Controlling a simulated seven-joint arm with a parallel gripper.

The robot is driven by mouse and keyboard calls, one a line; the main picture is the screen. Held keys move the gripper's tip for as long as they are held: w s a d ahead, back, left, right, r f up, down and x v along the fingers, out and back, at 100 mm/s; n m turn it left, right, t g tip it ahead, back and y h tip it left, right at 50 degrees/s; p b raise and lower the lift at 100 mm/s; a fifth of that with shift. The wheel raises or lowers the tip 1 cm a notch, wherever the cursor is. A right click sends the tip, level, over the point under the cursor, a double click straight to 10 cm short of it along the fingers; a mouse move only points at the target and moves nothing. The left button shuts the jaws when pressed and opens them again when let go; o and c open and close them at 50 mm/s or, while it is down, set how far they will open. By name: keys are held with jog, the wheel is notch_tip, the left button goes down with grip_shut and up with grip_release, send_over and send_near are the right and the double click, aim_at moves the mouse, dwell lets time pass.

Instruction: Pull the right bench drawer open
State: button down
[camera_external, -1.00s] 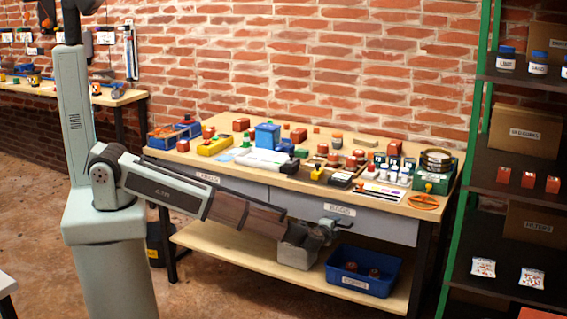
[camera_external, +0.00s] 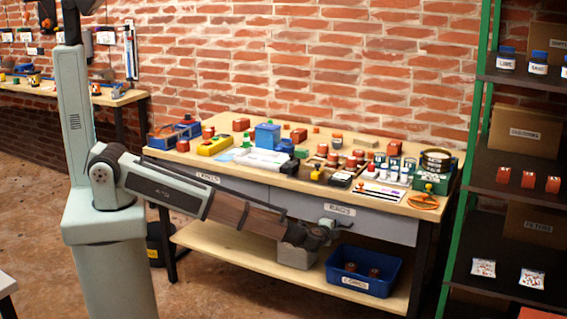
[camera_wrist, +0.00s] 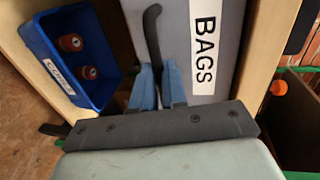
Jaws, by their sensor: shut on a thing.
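The right bench drawer (camera_external: 375,222) has a grey front with a white label and sits below the bench top, its front looking about flush with the left drawer (camera_external: 240,193). In the wrist view the drawer front (camera_wrist: 185,25) carries a label reading BAGS. A dark curved handle (camera_wrist: 153,35) stands out from it. My gripper (camera_external: 322,230) is at the drawer front, under the label. In the wrist view the blue fingers of my gripper (camera_wrist: 158,78) are on either side of the handle's near part and shut on it. The exact contact is partly hidden between the fingers.
A blue bin (camera_external: 375,280) with round brown-red things stands on the lower shelf (camera_external: 235,258), below the drawer. A grey bin (camera_external: 297,254) is beside it, partly behind my arm. The bench top is crowded. A green-framed shelf rack (camera_external: 463,170) stands at the right.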

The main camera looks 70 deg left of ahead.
jog(key=f+v, duration=0.3)
jog(key=v, duration=1.1)
jog(key=s+d+f+v, duration=0.1)
jog(key=f+v, duration=0.2)
jog(key=v, duration=1.2)
jog(key=f+v, duration=0.3)
jog(key=v, duration=1.1)
jog(key=shift+s+d, duration=0.45)
jog(key=shift+d, duration=0.1)
jog(key=c, duration=1.2)
grip_release()
jog(key=v, duration=1.4)
jog(key=shift+f, duration=0.1)
jog(key=shift+a, duration=0.1)
